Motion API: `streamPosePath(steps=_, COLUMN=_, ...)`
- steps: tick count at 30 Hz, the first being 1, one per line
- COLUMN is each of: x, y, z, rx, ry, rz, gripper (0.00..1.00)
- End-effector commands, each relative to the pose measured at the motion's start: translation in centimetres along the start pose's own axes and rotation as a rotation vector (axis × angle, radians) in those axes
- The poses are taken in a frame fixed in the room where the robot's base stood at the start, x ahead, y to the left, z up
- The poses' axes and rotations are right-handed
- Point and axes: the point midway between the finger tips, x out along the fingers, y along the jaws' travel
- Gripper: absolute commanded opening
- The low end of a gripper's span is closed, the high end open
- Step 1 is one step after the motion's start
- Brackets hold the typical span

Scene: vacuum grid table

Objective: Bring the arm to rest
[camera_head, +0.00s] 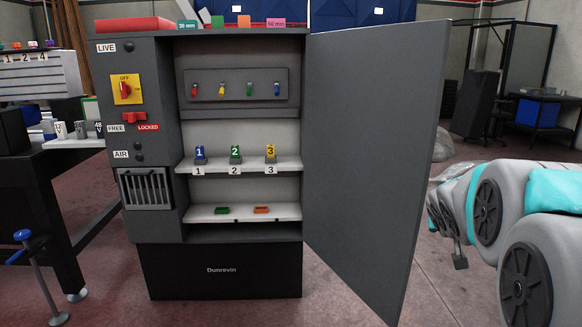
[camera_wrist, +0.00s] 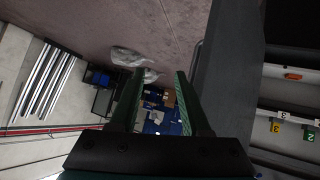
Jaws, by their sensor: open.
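My gripper (camera_wrist: 159,82) shows in the wrist view with its two dark fingers apart and nothing between them. My arm (camera_head: 500,205) is folded at the right side of the head view, to the right of the open cabinet door (camera_head: 372,150). In the wrist view the door (camera_wrist: 232,75) stands just right of my fingers, with no clear contact. How far apart they are I cannot tell. The gripper's fingers are not clearly visible in the head view.
The grey cabinet (camera_head: 150,210) stands open, with numbered blocks on its upper shelf (camera_head: 218,167) and a green tray (camera_head: 222,210) and an orange tray (camera_head: 261,210) below. A bench (camera_head: 75,142) is at left. A dark desk (camera_head: 545,97) stands at back right, beyond open floor.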

Motion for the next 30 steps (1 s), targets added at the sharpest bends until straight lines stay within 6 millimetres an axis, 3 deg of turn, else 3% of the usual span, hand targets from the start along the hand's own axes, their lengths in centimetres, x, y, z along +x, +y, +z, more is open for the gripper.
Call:
streamPosePath(steps=3, x=-3.6, y=-1.9, z=7.1, rx=-0.021, ry=-0.184, rz=-0.018, gripper=0.47)
streamPosePath(steps=9, x=-10.4, y=-4.8, z=18.9, rx=-0.083, ry=-0.49, rz=-0.088, gripper=0.47)
streamPosePath(steps=15, x=-18.2, y=-7.1, z=29.4, rx=-0.171, ry=-0.77, rz=-0.195, gripper=0.47)
streamPosePath(steps=18, x=-21.7, y=-7.8, z=33.1, rx=-0.213, ry=-0.876, rz=-0.248, gripper=0.47)
streamPosePath(steps=21, x=-24.1, y=-8.2, z=35.8, rx=-0.245, ry=-0.954, rz=-0.287, gripper=0.47)
streamPosePath(steps=24, x=-25.5, y=-8.4, z=37.0, rx=-0.26, ry=-0.994, rz=-0.31, gripper=0.47)
streamPosePath(steps=30, x=-26.0, y=-8.4, z=37.4, rx=-0.266, ry=-1.007, rz=-0.318, gripper=0.47)
